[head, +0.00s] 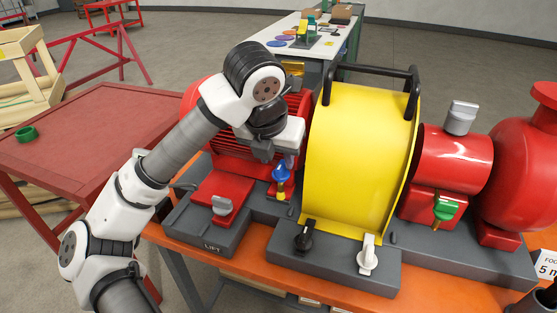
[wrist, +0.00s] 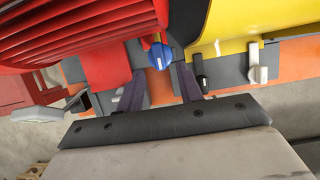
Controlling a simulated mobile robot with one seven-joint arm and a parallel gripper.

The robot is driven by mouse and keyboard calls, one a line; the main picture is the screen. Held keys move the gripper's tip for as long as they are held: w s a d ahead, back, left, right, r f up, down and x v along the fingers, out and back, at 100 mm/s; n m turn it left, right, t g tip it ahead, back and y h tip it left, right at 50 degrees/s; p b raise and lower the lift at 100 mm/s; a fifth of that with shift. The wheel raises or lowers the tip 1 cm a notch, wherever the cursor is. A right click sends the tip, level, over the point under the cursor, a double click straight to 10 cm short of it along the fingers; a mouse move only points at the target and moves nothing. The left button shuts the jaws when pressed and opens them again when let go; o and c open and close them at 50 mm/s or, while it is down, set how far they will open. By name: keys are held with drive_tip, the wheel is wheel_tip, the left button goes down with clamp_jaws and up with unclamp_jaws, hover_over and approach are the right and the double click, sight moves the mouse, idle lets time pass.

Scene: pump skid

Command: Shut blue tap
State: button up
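The blue tap (head: 281,176) is a small blue handle on a red body, low between the red motor and the yellow guard. It also shows in the wrist view (wrist: 160,56), just beyond my fingertips and roughly in line with the gap between them. My gripper (wrist: 162,82) is open, with one dark finger on each side and nothing between them. In the head view my gripper (head: 288,160) hangs right above the blue tap and hides part of its surroundings. I cannot tell whether a finger touches the tap.
The yellow guard (head: 362,155) stands close right of the tap. The ribbed red motor (wrist: 75,30) is close on the left. A grey tap (head: 222,205), a black tap (head: 304,236), a white tap (head: 367,255) and a green tap (head: 445,208) are nearby. A red table (head: 85,135) stands left.

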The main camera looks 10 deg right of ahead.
sight(279, 167)
drive_tip(key=shift+x, duration=1.8)
clamp_jaws()
